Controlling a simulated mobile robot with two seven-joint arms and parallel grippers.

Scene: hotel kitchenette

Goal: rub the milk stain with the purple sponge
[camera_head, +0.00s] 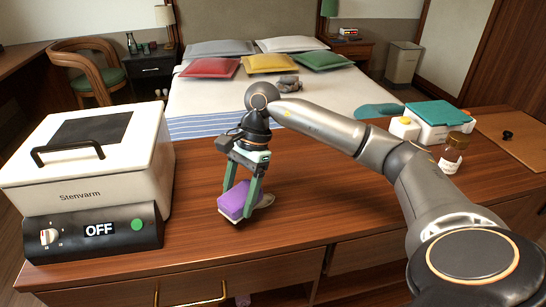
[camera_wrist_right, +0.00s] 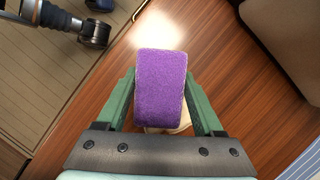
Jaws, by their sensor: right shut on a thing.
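The purple sponge (camera_head: 238,201) is held between the green fingers of my right gripper (camera_head: 240,192), low over the wooden counter near its front edge. It also shows in the right wrist view (camera_wrist_right: 160,85), upright between the fingers of the right gripper (camera_wrist_right: 162,95). In the wrist view the patch is mostly hidden behind the sponge. I cannot tell whether the sponge touches it. My left gripper is not in view.
A white Stenvarm appliance (camera_head: 135,165) reading OFF stands at the counter's left. The counter around the sponge is mostly clear.

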